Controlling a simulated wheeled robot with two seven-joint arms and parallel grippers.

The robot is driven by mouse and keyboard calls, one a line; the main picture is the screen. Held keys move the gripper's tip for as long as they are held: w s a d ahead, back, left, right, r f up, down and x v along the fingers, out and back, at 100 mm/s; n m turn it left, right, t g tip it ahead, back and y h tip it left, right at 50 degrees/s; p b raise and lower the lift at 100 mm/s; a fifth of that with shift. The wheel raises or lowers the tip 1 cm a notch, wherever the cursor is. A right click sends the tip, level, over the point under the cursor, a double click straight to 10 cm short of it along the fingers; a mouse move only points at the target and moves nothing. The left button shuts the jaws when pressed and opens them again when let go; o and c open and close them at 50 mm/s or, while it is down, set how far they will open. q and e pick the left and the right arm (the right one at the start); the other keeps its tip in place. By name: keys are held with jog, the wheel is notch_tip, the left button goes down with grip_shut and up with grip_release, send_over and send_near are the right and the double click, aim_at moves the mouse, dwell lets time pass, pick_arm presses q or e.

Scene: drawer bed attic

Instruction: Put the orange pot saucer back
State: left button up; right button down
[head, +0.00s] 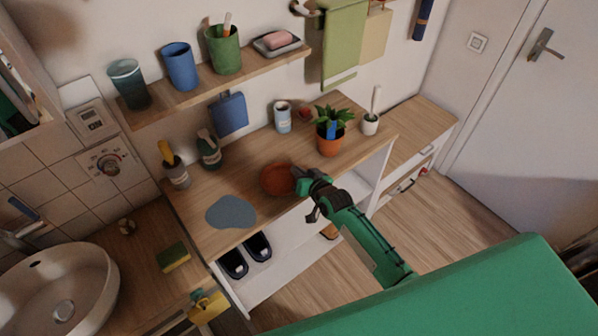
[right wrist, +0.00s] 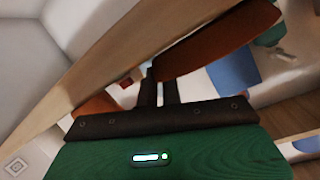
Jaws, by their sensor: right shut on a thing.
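The orange pot saucer (head: 277,180) is a shallow round dish at the front edge of the wooden counter (head: 236,181). My right gripper (head: 298,178) is shut on its right rim. In the right wrist view, the saucer (right wrist: 218,45) extends up and right from the fingers (right wrist: 160,80). I cannot tell whether the saucer touches the counter. A terracotta pot (head: 330,144) with a leafy plant and a blue tag stands upright on the counter, behind and right of the saucer. My left gripper is not in view.
A blue-grey flat patch (head: 231,211) lies left of the saucer. A blue-grey cup (head: 282,117), a white pot (head: 370,124) and bottles (head: 209,150) stand along the back. The sink (head: 62,300) and sponge (head: 173,257) are at left.

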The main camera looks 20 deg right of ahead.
jog(key=c, duration=1.6)
grip_release()
jog(key=shift+f, duration=0.1)
jog(key=shift+o, duration=0.2)
jog(key=shift+r, duration=0.2)
jog(key=shift+s+d, duration=0.1)
jog(key=shift+s, duration=0.15)
jog(key=b+v, duration=0.1)
jog(key=v, duration=1)
jog(key=shift+s, duration=0.15)
jog(key=shift+d, duration=0.1)
